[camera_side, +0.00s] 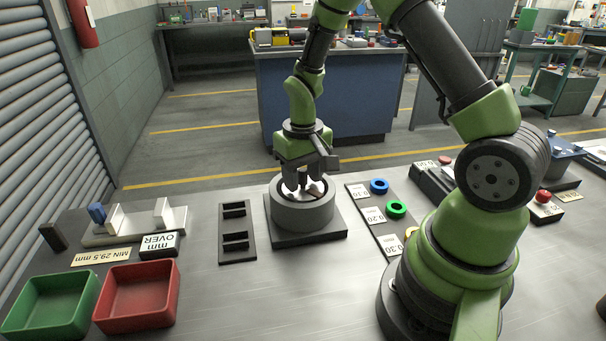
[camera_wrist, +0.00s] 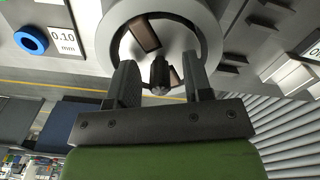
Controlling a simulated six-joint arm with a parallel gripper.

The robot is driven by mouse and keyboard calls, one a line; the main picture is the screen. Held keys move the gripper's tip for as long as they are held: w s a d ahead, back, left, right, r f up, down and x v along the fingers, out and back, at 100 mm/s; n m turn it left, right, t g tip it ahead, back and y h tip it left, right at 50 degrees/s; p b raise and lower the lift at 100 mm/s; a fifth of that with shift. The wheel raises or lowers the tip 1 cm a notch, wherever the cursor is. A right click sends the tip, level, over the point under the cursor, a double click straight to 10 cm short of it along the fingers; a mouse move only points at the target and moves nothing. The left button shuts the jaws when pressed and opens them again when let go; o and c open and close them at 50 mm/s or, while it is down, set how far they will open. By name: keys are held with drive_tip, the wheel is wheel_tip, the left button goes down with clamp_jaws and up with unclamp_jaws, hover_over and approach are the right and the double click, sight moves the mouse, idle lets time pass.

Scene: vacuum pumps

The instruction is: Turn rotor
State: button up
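The pump housing (camera_side: 302,213) is a grey round cup on a dark square base. Its ring (camera_wrist: 212,38) also shows in the wrist view. Inside sits the light metal rotor (camera_wrist: 180,42) with brown vanes (camera_wrist: 145,36) and a dark hub (camera_wrist: 158,74) standing up at its middle. In the side view the rotor (camera_side: 291,190) is partly hidden by my fingers. My gripper (camera_wrist: 160,78) is over the housing, pointing down, with a finger on each side of the hub. Gaps show between the hub and both fingers, so it is open. It also shows in the side view (camera_side: 303,177).
A black slotted holder (camera_side: 237,232) stands left of the pump. A board with blue (camera_side: 379,186) and green (camera_side: 396,209) rings is at its right. Green (camera_side: 50,304) and red (camera_side: 138,296) trays lie front left. The bench front centre is clear.

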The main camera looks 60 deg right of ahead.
drive_tip(key=shift+r, duration=0.15)
drive_tip(key=shift+r, duration=0.85)
drive_tip(key=shift+r, duration=3)
drive_tip(key=shift+c, duration=0.7)
